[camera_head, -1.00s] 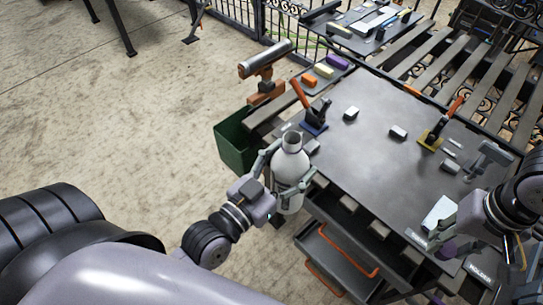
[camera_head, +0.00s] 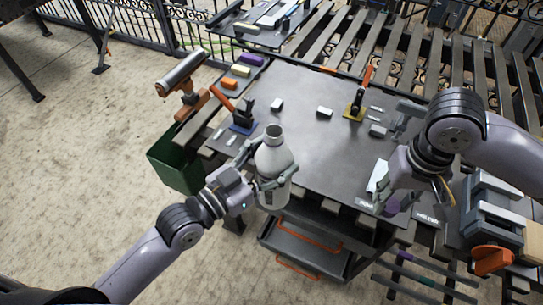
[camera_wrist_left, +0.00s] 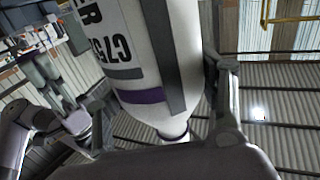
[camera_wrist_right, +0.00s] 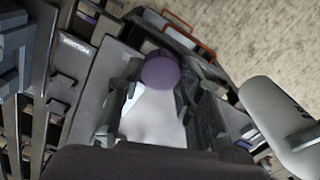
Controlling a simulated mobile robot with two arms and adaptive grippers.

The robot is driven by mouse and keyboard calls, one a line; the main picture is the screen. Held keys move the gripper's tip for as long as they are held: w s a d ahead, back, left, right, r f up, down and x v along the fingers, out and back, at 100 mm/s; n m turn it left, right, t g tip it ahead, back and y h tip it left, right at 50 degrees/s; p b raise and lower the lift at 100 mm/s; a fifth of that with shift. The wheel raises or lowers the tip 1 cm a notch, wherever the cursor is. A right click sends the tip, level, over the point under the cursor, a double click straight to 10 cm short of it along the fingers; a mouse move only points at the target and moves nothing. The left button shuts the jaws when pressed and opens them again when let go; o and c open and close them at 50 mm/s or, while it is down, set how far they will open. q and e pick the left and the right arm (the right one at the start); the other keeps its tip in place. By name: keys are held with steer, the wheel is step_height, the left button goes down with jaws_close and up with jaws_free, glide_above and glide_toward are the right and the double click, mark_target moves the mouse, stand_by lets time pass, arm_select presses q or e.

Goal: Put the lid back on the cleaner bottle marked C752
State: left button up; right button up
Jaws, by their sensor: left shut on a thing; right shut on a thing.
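The white cleaner bottle (camera_head: 274,172) is upright at the table's near left edge, its open neck uncapped. In the left wrist view its C752 marking (camera_wrist_left: 122,48) and a purple band show. My left gripper (camera_head: 266,180) is shut around the bottle's body. My right gripper (camera_head: 389,199) points down over the table's front right part, apart from the bottle. The purple lid (camera_head: 392,208) is at its fingertips. In the right wrist view the round lid (camera_wrist_right: 160,71) sits between the two fingers, and the bottle (camera_wrist_right: 282,112) shows at the right.
The dark table (camera_head: 300,105) carries small grey blocks and toggle clamps (camera_head: 356,105). A pale plate (camera_head: 377,177) lies beside my right gripper. A green bin (camera_head: 175,160) is at the left, an open drawer (camera_head: 300,250) below the front. A vise (camera_head: 492,225) stands at the right.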

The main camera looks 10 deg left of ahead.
steer(key=w+a+r+m, duration=0.1)
steer(key=w+a+r, duration=0.25)
steer(key=a, duration=0.25)
steer(key=w+a+r+m, duration=0.1)
steer(key=w+a+r, duration=0.25)
steer(key=a, duration=0.25)
step_height(320, 180, up, 10)
steer(key=r+m, duration=0.1)
steer(key=m, duration=0.1)
glide_above(274, 131)
steer(key=shift+w+d+f, duration=0.15)
steer(key=shift+d+f, duration=0.1)
steer(key=shift+d, duration=0.1)
steer(key=shift+a+r, duration=0.35)
steer(key=shift+a, duration=0.05)
steer(key=shift+f, duration=0.1)
steer(key=shift+f, duration=1.9)
steer(key=shift+f, duration=0.85)
